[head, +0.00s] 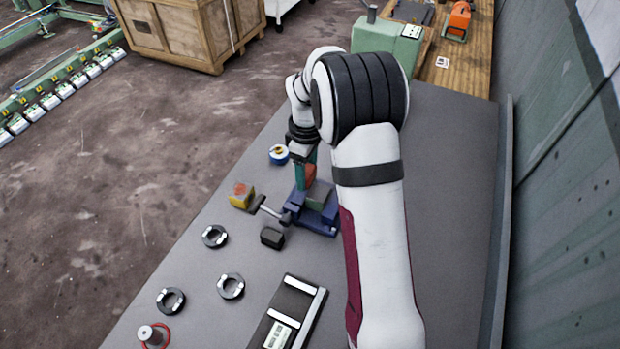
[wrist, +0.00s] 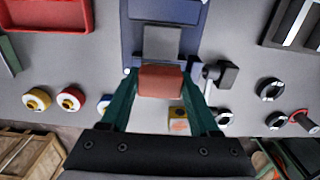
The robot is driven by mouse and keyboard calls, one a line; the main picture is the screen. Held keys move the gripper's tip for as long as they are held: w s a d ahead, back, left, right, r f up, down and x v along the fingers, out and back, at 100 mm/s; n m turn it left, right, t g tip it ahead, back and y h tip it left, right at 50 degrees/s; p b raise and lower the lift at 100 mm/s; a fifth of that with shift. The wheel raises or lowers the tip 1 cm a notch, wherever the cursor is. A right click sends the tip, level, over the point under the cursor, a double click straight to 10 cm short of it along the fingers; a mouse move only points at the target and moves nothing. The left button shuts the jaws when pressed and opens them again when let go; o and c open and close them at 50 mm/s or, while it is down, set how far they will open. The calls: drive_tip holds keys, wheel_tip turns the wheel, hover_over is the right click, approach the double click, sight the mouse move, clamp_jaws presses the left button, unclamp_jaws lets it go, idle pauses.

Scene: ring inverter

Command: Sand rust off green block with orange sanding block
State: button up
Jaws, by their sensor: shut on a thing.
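My gripper (wrist: 160,100) has two teal fingers and is shut on the orange-red sanding block (wrist: 160,82). In the head view the sanding block (head: 310,174) is partly hidden by a finger and sits close above a blue vise (head: 318,223). A dull grey-green block (head: 319,194) sits in the vise, and it also shows in the wrist view (wrist: 162,42), just beyond the sanding block. I cannot tell whether the two blocks touch. No rust is clear at this size.
A yellow block with an orange face (head: 242,196), a dark block (head: 272,238) and a blue-white roll (head: 279,154) lie near the vise. Several dark rings (head: 231,286) and a black-and-silver case (head: 290,315) lie towards the front. The grey table's right side is clear.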

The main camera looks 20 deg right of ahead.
drive_tip(key=shift+r, duration=2.65)
